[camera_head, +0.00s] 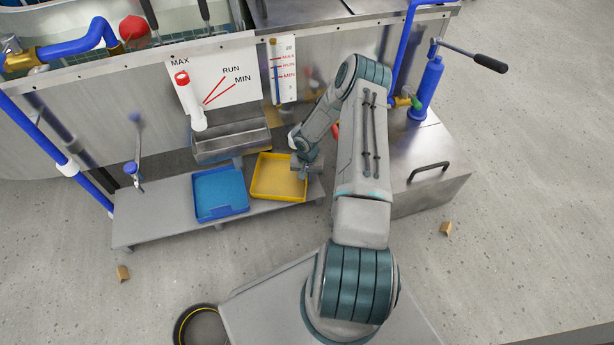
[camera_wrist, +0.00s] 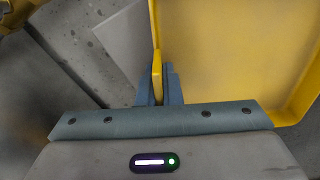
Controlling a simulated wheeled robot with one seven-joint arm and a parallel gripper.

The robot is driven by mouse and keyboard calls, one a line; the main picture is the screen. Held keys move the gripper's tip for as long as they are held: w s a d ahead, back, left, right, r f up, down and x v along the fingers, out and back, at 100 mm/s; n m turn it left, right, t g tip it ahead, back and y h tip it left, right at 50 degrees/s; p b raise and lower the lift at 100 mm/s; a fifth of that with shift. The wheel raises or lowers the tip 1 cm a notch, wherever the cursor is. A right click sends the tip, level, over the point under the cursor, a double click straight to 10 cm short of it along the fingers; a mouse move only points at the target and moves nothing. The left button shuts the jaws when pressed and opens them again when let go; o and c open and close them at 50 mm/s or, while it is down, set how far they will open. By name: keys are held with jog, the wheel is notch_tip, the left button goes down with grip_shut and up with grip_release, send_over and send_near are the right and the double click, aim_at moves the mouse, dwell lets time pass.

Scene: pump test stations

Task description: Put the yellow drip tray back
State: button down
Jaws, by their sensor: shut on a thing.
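The yellow drip tray (camera_head: 279,181) is at the right part of the low grey bench, just right of the blue tray. I cannot tell whether it rests on the bench or is held slightly above it. My gripper (camera_head: 306,168) is at the tray's right side. In the wrist view the gripper's two fingers (camera_wrist: 159,88) are closed on the yellow rim, one on each side. The yellow tray's floor (camera_wrist: 235,50) spreads to the right of the fingers and looks empty.
The blue tray (camera_head: 220,192) sits on the grey bench (camera_head: 150,217). A metal trough (camera_head: 232,142) is behind the trays, below a white spout (camera_head: 190,100). A metal cabinet (camera_head: 432,185) with a black handle stands right of my arm. The bench's left part is mostly clear.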

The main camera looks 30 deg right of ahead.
jog(key=shift+f, duration=0.2)
jog(key=c, duration=1.6)
grip_release()
jog(key=shift+r, duration=0.1)
jog(key=shift+r, duration=0.15)
